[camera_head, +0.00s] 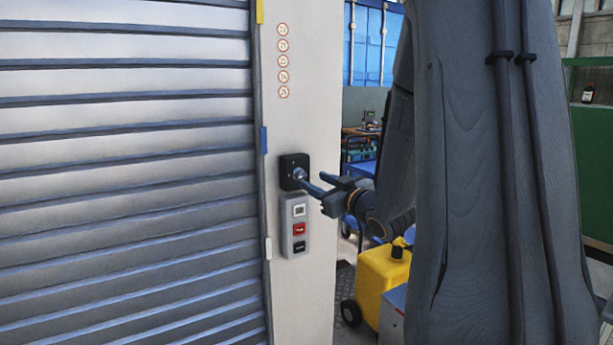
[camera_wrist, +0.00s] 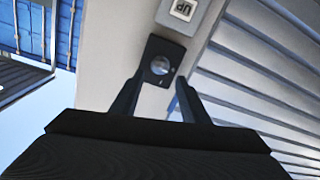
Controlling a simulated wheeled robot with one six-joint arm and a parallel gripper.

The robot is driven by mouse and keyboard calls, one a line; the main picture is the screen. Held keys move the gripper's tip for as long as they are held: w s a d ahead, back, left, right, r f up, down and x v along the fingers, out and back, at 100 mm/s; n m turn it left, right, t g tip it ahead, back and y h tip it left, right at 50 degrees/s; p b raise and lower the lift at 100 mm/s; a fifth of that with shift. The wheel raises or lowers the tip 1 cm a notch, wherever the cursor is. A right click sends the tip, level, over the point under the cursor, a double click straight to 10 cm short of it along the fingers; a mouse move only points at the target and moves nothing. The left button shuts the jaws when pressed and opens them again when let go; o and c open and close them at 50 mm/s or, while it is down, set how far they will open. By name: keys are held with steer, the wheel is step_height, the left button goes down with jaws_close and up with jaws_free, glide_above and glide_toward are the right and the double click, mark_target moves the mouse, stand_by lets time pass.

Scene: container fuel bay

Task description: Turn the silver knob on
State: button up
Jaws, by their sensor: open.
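The silver knob (camera_head: 299,174) sits on a small black square plate on the pale post beside the slatted shutter. In the wrist view the round silver knob (camera_wrist: 160,66) shows on its black plate (camera_wrist: 158,50), between and just beyond my fingertips. My gripper (camera_head: 316,184) reaches in from the right, its fingertips close to the knob. In the wrist view my gripper (camera_wrist: 158,84) has its two fingers spread, one on either side of the knob's line. Whether a finger touches the knob I cannot tell.
A grey button box (camera_head: 296,225) with white, red and black buttons hangs just below the plate. The slatted shutter (camera_head: 130,170) fills the left. A yellow container (camera_head: 383,275) stands on the floor to the right of the post, below my arm.

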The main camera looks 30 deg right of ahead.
mark_target(302, 175)
steer(key=w, duration=0.4)
steer(key=w+p, duration=0.1)
steer(key=w, duration=0.1)
steer(key=shift+a, duration=0.25)
jaws_close()
